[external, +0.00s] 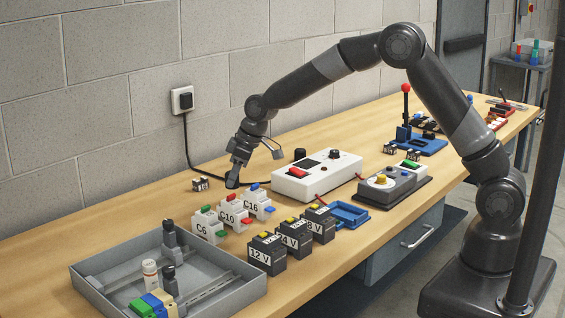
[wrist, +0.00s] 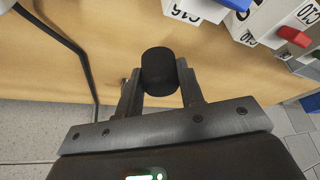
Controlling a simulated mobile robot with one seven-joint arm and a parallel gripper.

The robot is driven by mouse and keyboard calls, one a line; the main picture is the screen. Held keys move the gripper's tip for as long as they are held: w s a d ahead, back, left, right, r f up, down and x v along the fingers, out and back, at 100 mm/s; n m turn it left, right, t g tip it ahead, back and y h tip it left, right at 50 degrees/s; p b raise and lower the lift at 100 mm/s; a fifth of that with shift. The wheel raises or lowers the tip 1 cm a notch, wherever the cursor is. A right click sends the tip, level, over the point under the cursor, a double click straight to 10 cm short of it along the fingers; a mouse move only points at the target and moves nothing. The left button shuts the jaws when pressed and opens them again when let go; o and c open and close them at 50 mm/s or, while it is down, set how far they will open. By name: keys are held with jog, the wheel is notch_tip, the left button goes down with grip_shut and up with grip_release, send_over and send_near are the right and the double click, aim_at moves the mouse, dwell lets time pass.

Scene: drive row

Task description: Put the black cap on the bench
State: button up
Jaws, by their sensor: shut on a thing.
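The black cap (wrist: 160,70) is a short, dark round piece between the two fingers of my gripper (wrist: 160,90) in the wrist view. My gripper is shut on it. In the external view my gripper (external: 234,178) points down over the far side of the wooden bench (external: 130,220), left of the C16 block, with the cap (external: 232,182) at its tips. The cap is low over the bench; I cannot tell whether it touches the top.
White blocks marked C6 (external: 207,228), C10 (external: 233,217) and C16 (external: 259,205) stand close by on the right. A white box (external: 318,178) and a black cable (external: 189,145) lie beyond. A grey tray (external: 240,290) is at the front. Bare bench lies to the left.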

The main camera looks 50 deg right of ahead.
jog(key=shift+w+a+f, duration=0.2)
jog(key=shift+a+f, duration=0.3)
jog(key=shift+a, duration=0.35)
jog(key=shift+f, duration=2.05)
jog(key=o, duration=1)
jog(key=shift+f, duration=0.1)
jog(key=shift+c, duration=0.2)
jog(key=v, duration=1.2)
